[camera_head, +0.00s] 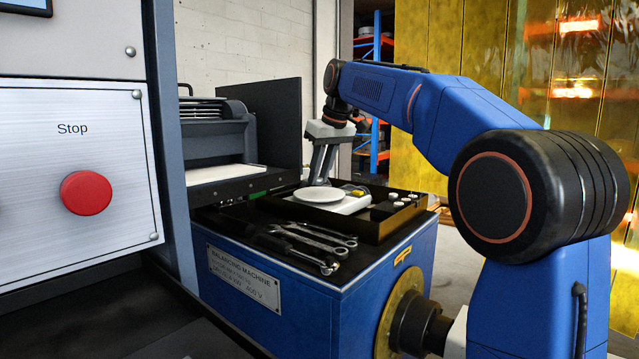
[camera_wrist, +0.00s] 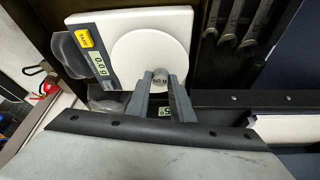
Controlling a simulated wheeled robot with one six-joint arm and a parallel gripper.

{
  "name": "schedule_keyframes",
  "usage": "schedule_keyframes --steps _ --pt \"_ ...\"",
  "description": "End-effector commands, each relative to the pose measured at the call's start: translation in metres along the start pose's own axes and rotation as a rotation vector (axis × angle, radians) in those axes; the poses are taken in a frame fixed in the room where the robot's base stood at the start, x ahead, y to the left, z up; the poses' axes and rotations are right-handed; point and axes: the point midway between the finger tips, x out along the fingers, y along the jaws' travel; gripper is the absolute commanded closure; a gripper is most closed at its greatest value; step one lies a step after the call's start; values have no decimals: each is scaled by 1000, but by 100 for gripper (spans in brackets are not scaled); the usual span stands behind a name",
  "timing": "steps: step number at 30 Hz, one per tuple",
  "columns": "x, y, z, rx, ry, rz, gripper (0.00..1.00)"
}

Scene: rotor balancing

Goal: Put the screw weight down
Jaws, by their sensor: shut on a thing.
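The screw weight (camera_wrist: 160,77) is a small grey cylinder with "50 g" on its top, pinched between the fingertips of my gripper (camera_wrist: 160,84) in the wrist view. It appears over the near edge of the round white pan (camera_wrist: 140,50) of a scale. Whether it touches the pan I cannot tell. The scale's display (camera_wrist: 100,65) seems to show zeros, beside a yellow button (camera_wrist: 85,38). In the head view my gripper (camera_head: 322,180) points down just above the white pan (camera_head: 318,195); the weight is not distinguishable there.
The scale sits in a black tray (camera_head: 375,234) on the blue balancing machine (camera_head: 300,300). Wrenches (camera_head: 310,240) lie in front. A dark upright panel (camera_head: 275,120) rises behind, and a red stop button (camera_head: 86,192) is at left.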

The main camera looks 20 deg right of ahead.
Motion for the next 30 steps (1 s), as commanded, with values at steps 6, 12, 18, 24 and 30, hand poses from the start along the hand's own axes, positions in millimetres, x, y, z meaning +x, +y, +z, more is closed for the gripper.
schedule_keyframes --steps 6,12,18,24,30 --pt "22 0 10 -1 0 0 100" --pt "23 0 10 -1 1 0 100" --pt "26 0 11 -1 0 0 72" --pt "25 0 11 -1 0 0 61" --pt "23 0 10 0 1 0 61"
